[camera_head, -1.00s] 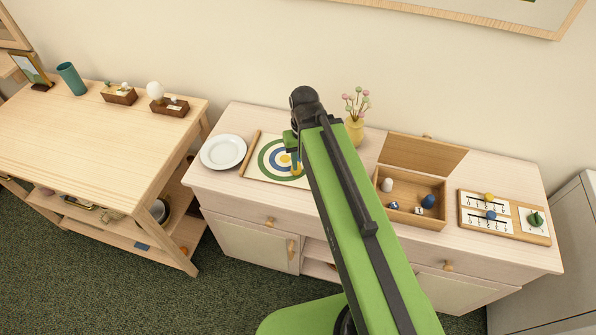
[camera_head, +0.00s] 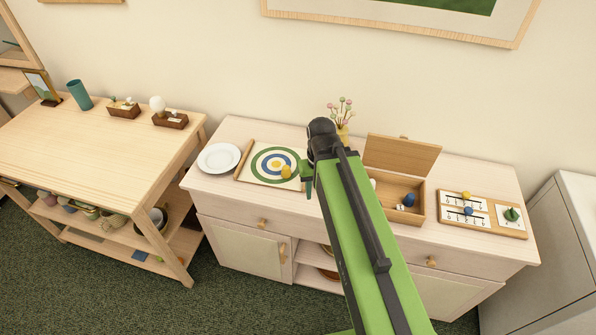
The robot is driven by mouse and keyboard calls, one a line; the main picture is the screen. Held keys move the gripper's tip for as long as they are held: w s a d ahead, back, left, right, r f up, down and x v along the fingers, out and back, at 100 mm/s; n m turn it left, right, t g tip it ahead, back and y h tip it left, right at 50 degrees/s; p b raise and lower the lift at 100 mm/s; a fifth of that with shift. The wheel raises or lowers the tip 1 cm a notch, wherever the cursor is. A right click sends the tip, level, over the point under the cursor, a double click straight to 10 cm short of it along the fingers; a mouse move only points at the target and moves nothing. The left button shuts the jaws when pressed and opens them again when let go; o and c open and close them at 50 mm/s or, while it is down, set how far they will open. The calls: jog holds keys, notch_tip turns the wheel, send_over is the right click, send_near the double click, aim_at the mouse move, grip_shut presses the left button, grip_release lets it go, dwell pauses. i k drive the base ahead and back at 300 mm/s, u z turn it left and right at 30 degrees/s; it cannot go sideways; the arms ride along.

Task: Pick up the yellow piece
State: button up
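A small yellow piece (camera_head: 286,171) stands on the target board (camera_head: 245,173), just right of and in front of the board's yellow centre. The board has green, white and blue rings and lies on the cabinet top. My gripper (camera_head: 309,187) points down just right of the piece, near the board's right edge. My arm hides most of it, so its opening does not show. I see no piece in it. Another yellow piece (camera_head: 466,195) sits on the scoreboard (camera_head: 480,227) at the right.
A white plate (camera_head: 218,158) lies left of the target board, with a wooden stick (camera_head: 245,160) between them. Behind my arm stands a vase of flowers (camera_head: 342,131). An open wooden box (camera_head: 420,187) holds a blue ball (camera_head: 409,200). A wooden table (camera_head: 90,150) stands at left.

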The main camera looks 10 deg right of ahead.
aim_at(286, 173)
jog(key=z, duration=1.3)
jog(key=k, duration=1.2)
jog(key=u, duration=1.7)
jog(key=i, duration=1.7)
jog(key=u, duration=0.1)
